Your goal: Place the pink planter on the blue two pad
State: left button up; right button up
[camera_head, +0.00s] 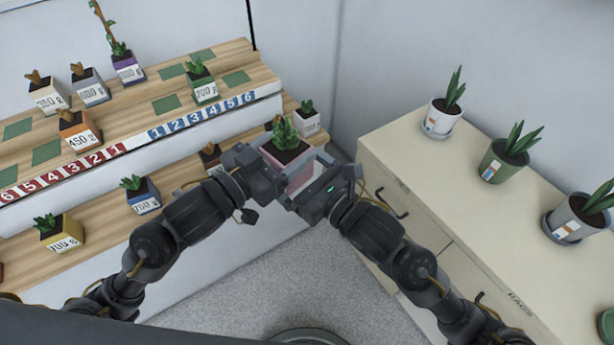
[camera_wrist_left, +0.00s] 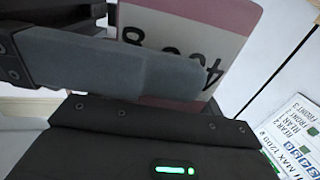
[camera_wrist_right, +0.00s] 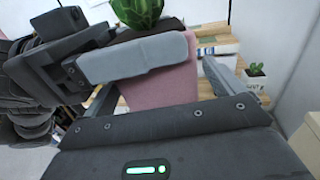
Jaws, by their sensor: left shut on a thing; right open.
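The pink planter (camera_head: 299,180) holds a green succulent and is held up in front of the shelves, between my two grippers. My left gripper (camera_head: 272,168) is shut on it from the left. My right gripper (camera_head: 318,172) is open, with its fingers around the planter's right side. In the left wrist view the planter (camera_wrist_left: 185,22) shows a white label reading 400, upside down. The right wrist view shows its pink wall (camera_wrist_right: 165,88) behind a finger. The blue two label (camera_head: 177,126) is on the upper shelf's front edge. A green pad (camera_head: 166,104) lies behind it; whether they belong together is unclear.
Several weight-labelled planters stand on the stepped wooden shelves, including a green one (camera_head: 204,90) and a small white one (camera_head: 307,122) near my grippers. A cream cabinet (camera_head: 445,175) with several potted plants is at right. A printed card (camera_wrist_left: 292,140) shows in the left wrist view.

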jog(key=shift+w+a, duration=0.15)
jog(key=shift+a, duration=0.05)
jog(key=c, duration=1.2)
pick_arm(q)
jog(key=o, duration=1.3)
pick_arm(e)
jog(key=shift+c, duration=0.7)
